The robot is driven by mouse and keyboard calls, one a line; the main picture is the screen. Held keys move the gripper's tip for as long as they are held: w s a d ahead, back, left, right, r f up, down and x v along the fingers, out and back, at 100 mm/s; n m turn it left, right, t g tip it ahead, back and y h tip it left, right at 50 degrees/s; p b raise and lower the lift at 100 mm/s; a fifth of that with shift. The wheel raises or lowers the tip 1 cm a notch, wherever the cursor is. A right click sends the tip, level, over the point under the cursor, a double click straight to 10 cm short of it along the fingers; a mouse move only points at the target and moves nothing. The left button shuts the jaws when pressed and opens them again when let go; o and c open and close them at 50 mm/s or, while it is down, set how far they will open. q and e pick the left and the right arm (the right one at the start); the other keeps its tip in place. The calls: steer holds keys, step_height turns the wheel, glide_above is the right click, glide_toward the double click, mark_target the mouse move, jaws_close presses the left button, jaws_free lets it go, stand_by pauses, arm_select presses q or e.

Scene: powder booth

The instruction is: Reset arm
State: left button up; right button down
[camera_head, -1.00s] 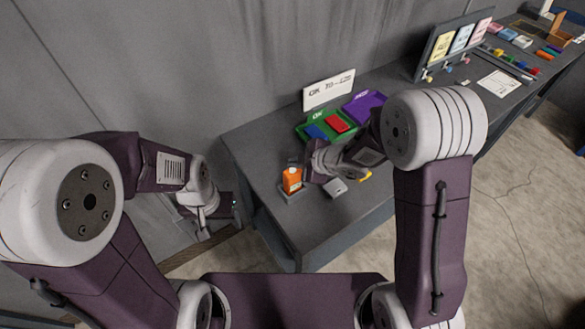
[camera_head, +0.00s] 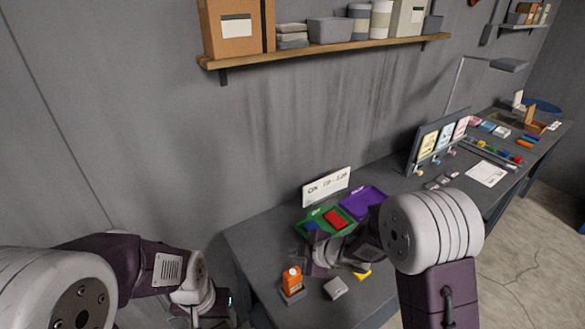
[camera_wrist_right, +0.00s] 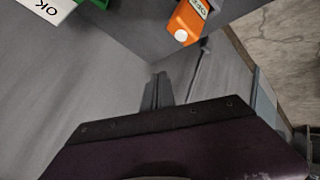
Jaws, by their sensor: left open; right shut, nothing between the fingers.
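My left gripper (camera_head: 215,303) hangs at the left, off the left end of the workbench (camera_head: 250,238). It is open, and I see nothing in it. My right gripper (camera_head: 316,254) is above the bench's near left part, just behind and right of an orange bottle (camera_head: 291,279). It is shut and empty. In the right wrist view its fingers (camera_wrist_right: 157,92) are together, and the orange bottle (camera_wrist_right: 187,22) stands apart from them near the top. The right arm partly hides the bench's middle.
A green tray (camera_head: 338,233) with red and blue pieces and a purple tray (camera_head: 362,200) lie behind the right gripper. A white sign (camera_head: 327,187) stands at the wall. A grey block (camera_head: 335,288) lies in front. A loaded shelf (camera_head: 330,48) is on the wall above.

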steer(key=s+d+f+m+t+h+b, duration=0.1)
steer(key=d+m+h+b, duration=0.25)
steer(key=d, duration=0.35)
steer(key=d+f+m+t+h+b, duration=0.1)
steer(key=d+f+m+h+b, duration=0.1)
steer(key=d+m+b, duration=0.4)
steer(key=s+d+f+m+g, duration=0.2)
steer(key=s+f+m+g, duration=0.1)
steer(key=s, duration=0.6)
steer(key=s+d+f+m+g, duration=0.2)
steer(key=s+f+m+g, duration=0.1)
steer(key=s+m, duration=0.3)
steer(key=s+g+h, duration=0.1)
steer(key=s, duration=0.1)
steer(key=shift+s+p, duration=0.3)
steer(key=shift+s, duration=0.05)
